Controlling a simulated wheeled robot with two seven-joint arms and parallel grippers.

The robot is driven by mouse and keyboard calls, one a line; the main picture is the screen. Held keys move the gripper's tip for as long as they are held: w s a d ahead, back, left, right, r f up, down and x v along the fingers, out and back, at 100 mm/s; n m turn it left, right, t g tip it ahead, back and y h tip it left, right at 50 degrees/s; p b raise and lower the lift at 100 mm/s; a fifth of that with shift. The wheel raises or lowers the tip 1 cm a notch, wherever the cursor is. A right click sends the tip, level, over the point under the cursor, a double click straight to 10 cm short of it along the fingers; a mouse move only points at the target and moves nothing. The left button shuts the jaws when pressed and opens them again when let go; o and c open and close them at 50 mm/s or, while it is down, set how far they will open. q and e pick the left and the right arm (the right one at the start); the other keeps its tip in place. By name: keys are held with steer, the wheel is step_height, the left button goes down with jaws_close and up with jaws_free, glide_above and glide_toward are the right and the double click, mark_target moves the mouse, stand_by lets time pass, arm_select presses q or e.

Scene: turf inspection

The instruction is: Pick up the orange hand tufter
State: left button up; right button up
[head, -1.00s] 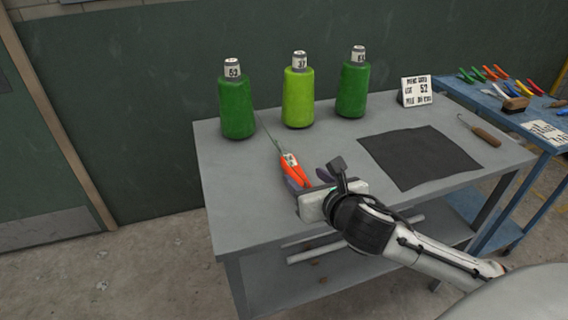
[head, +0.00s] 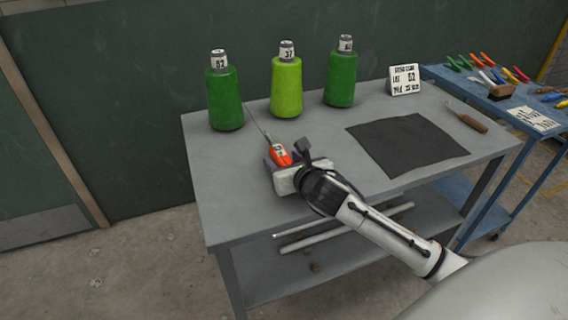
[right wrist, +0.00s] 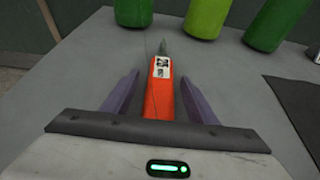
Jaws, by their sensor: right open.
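The orange hand tufter (head: 280,153) lies on the grey table (head: 225,165), its thin metal end pointing to the back. In the right wrist view, the tufter (right wrist: 159,95) lies between the two purple fingers, with a label near its front. My right gripper (head: 285,160) is over the tufter in the head view; in the right wrist view the gripper (right wrist: 160,98) is open, with a gap on each side of the tufter. The rear of the tufter is hidden behind the gripper body. My left gripper is not in view.
Dark green cones (head: 225,98) (head: 341,80) and a light green cone (head: 287,88) stand along the back. A dark mat (head: 408,145), a sign card (head: 404,79) and a wooden-handled tool (head: 470,122) are to the right. A blue table (head: 462,82) with tools stands beyond.

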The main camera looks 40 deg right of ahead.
steer(key=c, duration=1.3)
steer(key=shift+r, duration=0.15)
jaws_close()
